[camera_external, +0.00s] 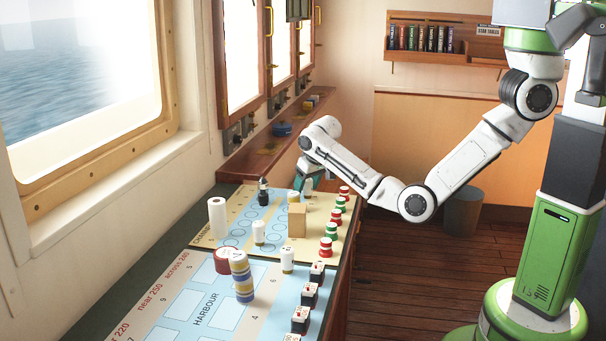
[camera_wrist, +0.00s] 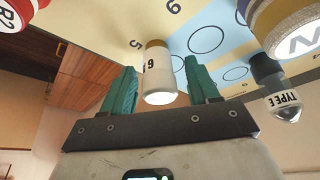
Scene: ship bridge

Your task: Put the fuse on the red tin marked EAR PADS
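A white fuse with a gold band and a dark "6" (camera_wrist: 158,75) stands between my gripper's green fingers in the wrist view, with a small gap on each side. My gripper (camera_wrist: 160,92) is open around it. In the external view my gripper (camera_external: 305,176) points down at the far end of the console, and a fuse (camera_external: 293,197) shows just below it. A red tin with a pale side (camera_external: 222,260) sits on the blue chart nearer the camera. Its label cannot be read, so I cannot tell if it says EAR PADS.
A stack of blue, yellow and white tins (camera_external: 241,278) stands beside the red tin. A tan wooden block (camera_external: 297,220), white cylinders (camera_external: 259,232) and a dark-capped bottle (camera_external: 263,191) are nearby. Red and green pieces (camera_external: 331,228) line the right edge.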

